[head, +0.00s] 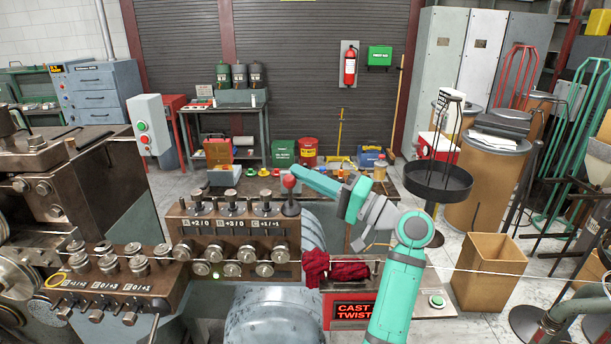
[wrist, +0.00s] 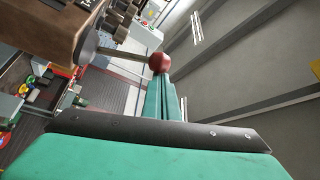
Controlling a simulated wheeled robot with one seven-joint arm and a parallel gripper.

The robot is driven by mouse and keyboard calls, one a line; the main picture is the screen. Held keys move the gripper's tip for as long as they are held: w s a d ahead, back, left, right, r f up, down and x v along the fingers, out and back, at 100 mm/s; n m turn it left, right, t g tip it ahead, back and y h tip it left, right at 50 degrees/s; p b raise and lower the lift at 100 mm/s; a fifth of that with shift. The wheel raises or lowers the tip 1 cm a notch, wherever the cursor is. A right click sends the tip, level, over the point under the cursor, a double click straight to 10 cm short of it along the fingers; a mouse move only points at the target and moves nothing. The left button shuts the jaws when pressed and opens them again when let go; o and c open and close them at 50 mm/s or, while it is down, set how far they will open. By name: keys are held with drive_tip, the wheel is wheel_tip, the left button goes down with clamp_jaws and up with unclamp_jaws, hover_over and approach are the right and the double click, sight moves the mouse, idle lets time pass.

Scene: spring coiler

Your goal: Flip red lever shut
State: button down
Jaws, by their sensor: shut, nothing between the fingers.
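The red lever shows as a red ball knob (head: 289,181) on a short stem. It stands roughly upright at the right end of the brown roller block (head: 235,222) in the head view. In the wrist view the red knob (wrist: 160,62) sits on a metal rod that runs left to a round pivot on the brown block (wrist: 52,30). My gripper (head: 297,173) is shut and empty, with its tips right beside the knob on its right side. In the wrist view the teal fingers (wrist: 164,90) end just below the knob. I cannot tell whether they touch it.
Knobs and rollers line the block left of the lever. A thin wire runs right at cloth height. A cardboard box (head: 489,271) and a black round tray (head: 437,181) stand farther right.

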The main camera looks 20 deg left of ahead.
drive_tip(key=shift+s+a+f, duration=0.1)
drive_tip(key=shift+s, duration=0.1)
drive_tip(key=w+v, duration=0.1)
drive_tip(key=v, duration=1)
drive_tip(key=shift+s, duration=0.35)
